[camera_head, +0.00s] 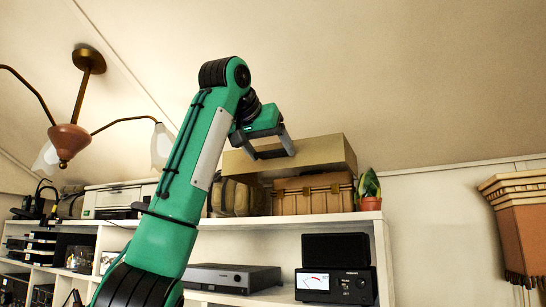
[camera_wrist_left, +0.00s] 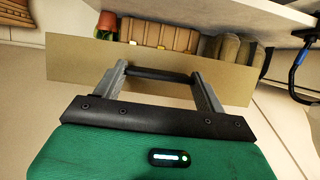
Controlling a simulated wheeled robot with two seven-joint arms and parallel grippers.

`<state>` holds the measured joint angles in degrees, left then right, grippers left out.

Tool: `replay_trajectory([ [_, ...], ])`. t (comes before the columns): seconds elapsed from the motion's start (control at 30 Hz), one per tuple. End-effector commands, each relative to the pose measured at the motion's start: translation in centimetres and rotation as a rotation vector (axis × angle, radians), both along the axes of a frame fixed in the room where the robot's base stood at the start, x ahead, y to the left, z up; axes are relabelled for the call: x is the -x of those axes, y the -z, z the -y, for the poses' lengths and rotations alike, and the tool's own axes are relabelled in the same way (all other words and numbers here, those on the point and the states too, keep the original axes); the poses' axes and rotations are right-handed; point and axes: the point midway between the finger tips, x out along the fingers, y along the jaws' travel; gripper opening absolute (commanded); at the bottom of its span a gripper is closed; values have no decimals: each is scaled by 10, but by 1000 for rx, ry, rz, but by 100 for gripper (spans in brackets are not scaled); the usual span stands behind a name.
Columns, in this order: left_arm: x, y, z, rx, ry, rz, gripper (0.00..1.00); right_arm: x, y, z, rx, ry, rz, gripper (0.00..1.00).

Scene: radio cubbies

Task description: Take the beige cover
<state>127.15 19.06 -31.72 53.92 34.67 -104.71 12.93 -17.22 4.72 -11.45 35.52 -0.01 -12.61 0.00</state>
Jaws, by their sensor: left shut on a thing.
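The beige cover (camera_head: 318,154) is a wide, shallow, box-like lid above the brown case (camera_head: 312,194) on the top shelf. Its left part reaches over the olive bag (camera_head: 236,197). I cannot tell whether it touches the case or hangs just above it. My left gripper (camera_head: 272,152) is shut on the cover at its front side, left of its middle. In the left wrist view the cover (camera_wrist_left: 72,62) is a long flat panel across the fingers of my left gripper (camera_wrist_left: 158,73). My right gripper is in neither view.
A potted plant (camera_head: 370,190) stands right of the case, near the end of the white shelf (camera_head: 285,220). A white printer-like device (camera_head: 115,198) is left. Radio units (camera_head: 336,284) stand below. A hanging lamp (camera_head: 70,138) is at upper left; the sloped ceiling is overhead.

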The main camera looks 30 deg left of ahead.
Motion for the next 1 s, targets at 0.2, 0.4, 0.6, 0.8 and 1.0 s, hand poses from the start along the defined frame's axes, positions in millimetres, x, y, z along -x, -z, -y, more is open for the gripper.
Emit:
replay_trajectory([
  [0.2, 19, 0, 1, 0, 1, 3, 45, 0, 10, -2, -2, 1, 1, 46],
  [0.4, 34, 0, 2, 0, 1, 3, 45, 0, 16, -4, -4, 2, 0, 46],
  [0.6, 51, -1, 3, 0, 1, 3, 45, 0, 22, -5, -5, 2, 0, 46],
  [0.8, 67, -2, 4, 1, 2, 3, 45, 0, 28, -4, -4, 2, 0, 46],
  [1.0, 82, -2, 5, 0, 1, 2, 45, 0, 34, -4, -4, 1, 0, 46],
])
